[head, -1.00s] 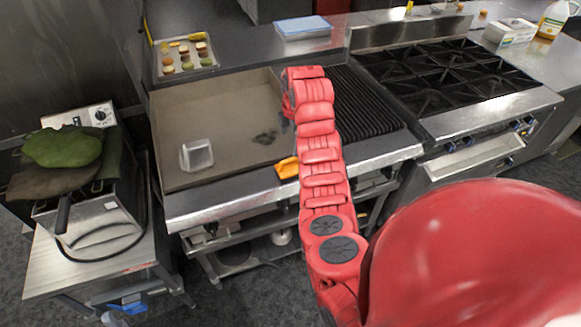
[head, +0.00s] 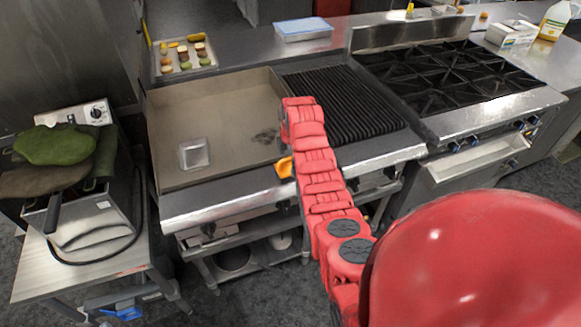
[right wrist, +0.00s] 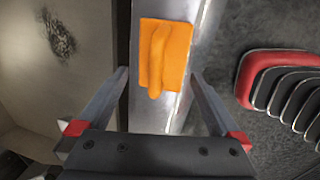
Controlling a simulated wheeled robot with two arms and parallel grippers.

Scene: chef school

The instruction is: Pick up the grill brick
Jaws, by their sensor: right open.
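The grill brick (head: 285,167) is an orange block with a raised handle. It lies on the steel front ledge of the flat griddle, just below the end of my right arm in the head view. In the right wrist view the brick (right wrist: 165,55) lies ahead of my right gripper (right wrist: 160,73), between the lines of its two spread fingers. The gripper is open and empty, and I see no contact with the brick. In the head view the right fingers are mostly hidden by the red arm. My left gripper is not in view.
A clear square container (head: 194,154) sits on the griddle plate (head: 225,110). A ribbed grill (head: 345,103) and a burner range (head: 445,75) stand to the right. A fryer with green cloth items (head: 55,146) is at left. A food tray (head: 184,69) is behind.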

